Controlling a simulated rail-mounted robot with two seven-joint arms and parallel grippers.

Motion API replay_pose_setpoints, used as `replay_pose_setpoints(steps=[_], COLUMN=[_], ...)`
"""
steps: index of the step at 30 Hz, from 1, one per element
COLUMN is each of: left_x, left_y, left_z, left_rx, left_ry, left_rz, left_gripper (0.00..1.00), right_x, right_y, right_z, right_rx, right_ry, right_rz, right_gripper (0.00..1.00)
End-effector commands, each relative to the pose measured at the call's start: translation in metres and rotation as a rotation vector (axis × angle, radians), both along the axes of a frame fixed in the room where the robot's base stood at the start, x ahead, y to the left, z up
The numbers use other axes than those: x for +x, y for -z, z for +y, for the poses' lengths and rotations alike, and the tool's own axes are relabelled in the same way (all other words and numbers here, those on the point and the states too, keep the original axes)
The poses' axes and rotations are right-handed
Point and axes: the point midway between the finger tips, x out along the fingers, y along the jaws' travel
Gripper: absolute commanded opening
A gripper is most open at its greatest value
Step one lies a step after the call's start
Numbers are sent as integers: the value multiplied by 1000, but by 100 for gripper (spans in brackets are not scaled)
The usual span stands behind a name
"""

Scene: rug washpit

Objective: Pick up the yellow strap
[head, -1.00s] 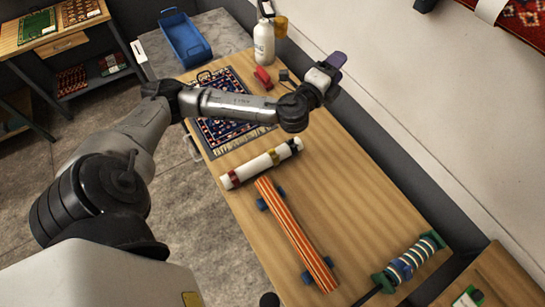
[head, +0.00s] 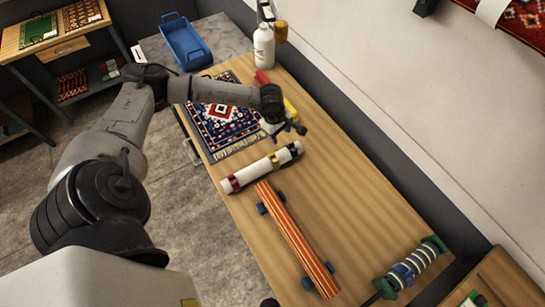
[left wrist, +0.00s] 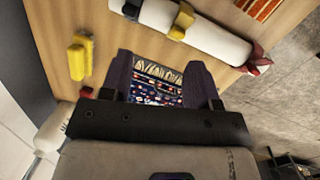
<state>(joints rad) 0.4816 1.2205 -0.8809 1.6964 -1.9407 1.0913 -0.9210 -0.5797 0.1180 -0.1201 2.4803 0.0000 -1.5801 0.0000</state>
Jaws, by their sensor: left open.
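A white roll (head: 262,167) lies on the wooden table with a red band, a yellow strap (head: 273,161) and a dark band around it. In the left wrist view the yellow strap (left wrist: 183,20) wraps the roll at the top. A separate loose yellow block-like object (head: 291,108) lies on the table just behind my gripper; it also shows in the left wrist view (left wrist: 79,58). My left gripper (head: 288,128) is open and points down between this object and the roll. My right gripper is out of view.
The patterned rug (head: 221,108) lies left of my gripper. A white bottle (head: 264,46) and a red object (head: 262,77) stand behind. The table's right side is clear.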

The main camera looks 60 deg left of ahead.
Motion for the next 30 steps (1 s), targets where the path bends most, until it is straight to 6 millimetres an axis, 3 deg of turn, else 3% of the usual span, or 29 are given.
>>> replay_pose_setpoints(steps=[6, 11, 21, 30], left_x=[-26, -25, -25, -25], left_y=[3, 16, 72, 89], left_z=[12, 11, 10, 10], left_rx=[85, 83, 83, 83], left_ry=[150, 192, 193, 193], left_rz=[155, 152, 150, 148], left_gripper=[55, 55, 55, 55], right_x=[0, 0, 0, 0], right_y=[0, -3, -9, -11], right_z=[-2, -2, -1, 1], right_rx=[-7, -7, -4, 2], right_ry=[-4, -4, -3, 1], right_rz=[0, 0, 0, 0], right_gripper=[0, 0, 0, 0])
